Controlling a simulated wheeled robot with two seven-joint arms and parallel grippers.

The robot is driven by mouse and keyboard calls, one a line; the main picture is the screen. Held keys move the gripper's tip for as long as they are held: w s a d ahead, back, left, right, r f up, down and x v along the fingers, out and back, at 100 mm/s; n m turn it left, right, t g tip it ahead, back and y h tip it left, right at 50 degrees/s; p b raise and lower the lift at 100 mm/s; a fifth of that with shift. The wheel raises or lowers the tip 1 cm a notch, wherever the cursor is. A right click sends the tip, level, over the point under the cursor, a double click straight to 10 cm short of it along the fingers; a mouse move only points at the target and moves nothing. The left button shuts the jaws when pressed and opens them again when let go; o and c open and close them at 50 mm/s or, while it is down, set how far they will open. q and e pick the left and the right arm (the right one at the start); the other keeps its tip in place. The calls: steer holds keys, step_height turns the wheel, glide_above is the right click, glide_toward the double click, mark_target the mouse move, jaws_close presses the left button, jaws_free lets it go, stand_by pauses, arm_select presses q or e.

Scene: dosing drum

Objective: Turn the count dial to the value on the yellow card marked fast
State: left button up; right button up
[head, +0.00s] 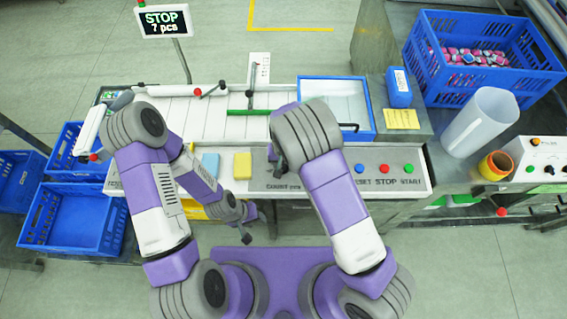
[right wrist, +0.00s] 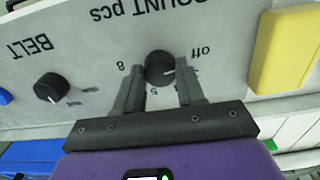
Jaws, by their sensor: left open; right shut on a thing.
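The black count dial (right wrist: 160,67) sits on the grey panel under upside-down "COUNT pcs" lettering. "off", "8" and "5" show around it; other marks are partly hidden by the fingers. Its pale pointer line seems to lie to the right in the right wrist view; the value there is unclear. My right gripper (right wrist: 161,88) is shut on this dial, one finger on each side. In the head view my right gripper (head: 275,160) is over the panel and hides the dial. My left gripper (head: 254,222) is open and empty, low in front of the panel. A yellow card (head: 402,119) lies at right, its text unreadable.
A belt dial (right wrist: 51,87) is beside the count dial. STOP (head: 382,168) and START buttons are to the right. A sign (head: 164,21) reads "STOP 7 pcs".

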mark_target(284, 166)
steer(key=shift+m, duration=0.4)
steer(key=m, duration=0.2)
steer(key=shift+r+m+p, duration=0.1)
steer(key=shift+m+p, duration=0.25)
steer(key=shift+m, duration=0.05)
steer(key=shift+m+p, duration=0.35)
steer(key=shift+m, duration=1.65)
steer(key=o, duration=1)
steer(key=shift+o, duration=0.2)
step_height(284, 166, up, 8)
steer(key=shift+f+p, duration=0.25)
steer(key=shift+p, duration=0.05)
